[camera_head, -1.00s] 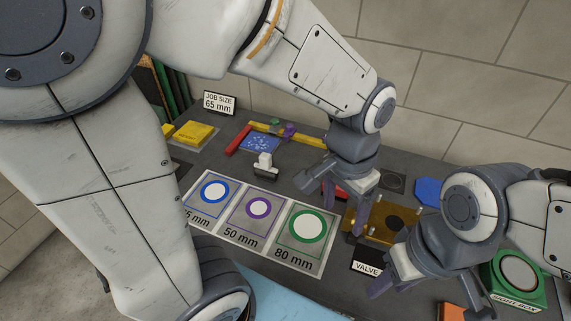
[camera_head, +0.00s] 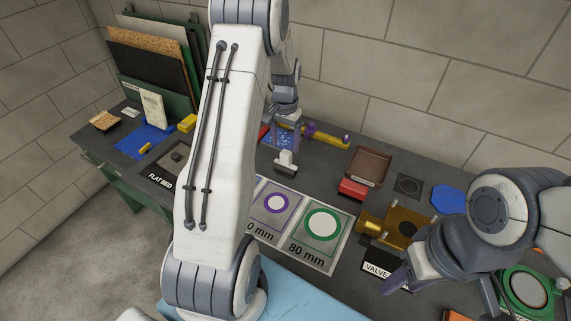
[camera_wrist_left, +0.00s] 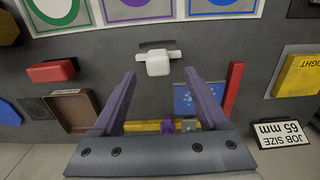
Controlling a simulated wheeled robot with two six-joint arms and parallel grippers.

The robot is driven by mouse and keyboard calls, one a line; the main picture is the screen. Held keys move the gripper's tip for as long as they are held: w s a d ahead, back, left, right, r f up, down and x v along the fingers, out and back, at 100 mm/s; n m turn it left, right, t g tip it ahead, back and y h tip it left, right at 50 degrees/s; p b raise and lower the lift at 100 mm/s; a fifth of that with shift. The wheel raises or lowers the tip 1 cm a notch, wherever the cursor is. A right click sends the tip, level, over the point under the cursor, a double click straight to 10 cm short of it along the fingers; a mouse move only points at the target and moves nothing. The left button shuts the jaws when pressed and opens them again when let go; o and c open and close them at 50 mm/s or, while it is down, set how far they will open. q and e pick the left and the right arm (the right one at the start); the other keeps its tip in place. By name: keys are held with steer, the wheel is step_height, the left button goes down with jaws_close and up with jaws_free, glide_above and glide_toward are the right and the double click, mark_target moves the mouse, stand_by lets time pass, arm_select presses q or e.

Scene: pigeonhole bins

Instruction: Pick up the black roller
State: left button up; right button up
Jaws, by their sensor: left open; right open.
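The black roller (camera_head: 285,170) lies on the grey table with a white block-shaped handle (camera_head: 286,158) on it, just behind the printed circle cards. In the left wrist view the dark roller (camera_wrist_left: 157,44) shows behind the white handle (camera_wrist_left: 158,63), ahead of my fingertips and roughly centred between them. My left gripper (camera_head: 284,145) is open and empty, above and just behind the roller; its two purple fingers (camera_wrist_left: 160,78) are spread in the wrist view. My right gripper (camera_head: 440,285) is open near the valve sign, partly hidden by its own wrist.
Circle cards (camera_head: 322,224) lie in front of the roller. A red block (camera_head: 352,188), brown tray (camera_head: 370,166) and brass valve block (camera_head: 400,226) stand to the right. A yellow bar (camera_head: 325,137) and blue patterned plate (camera_wrist_left: 184,98) lie behind. Upright boards (camera_head: 160,72) stand at the back left.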

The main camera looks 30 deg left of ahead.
mark_target(286, 152)
arm_select(q)
step_height(286, 152, down, 4)
steer(key=shift+d+f+p, duration=0.15)
steer(key=shift+p, duration=0.85)
steer(key=shift+f, duration=0.55)
jaws_close()
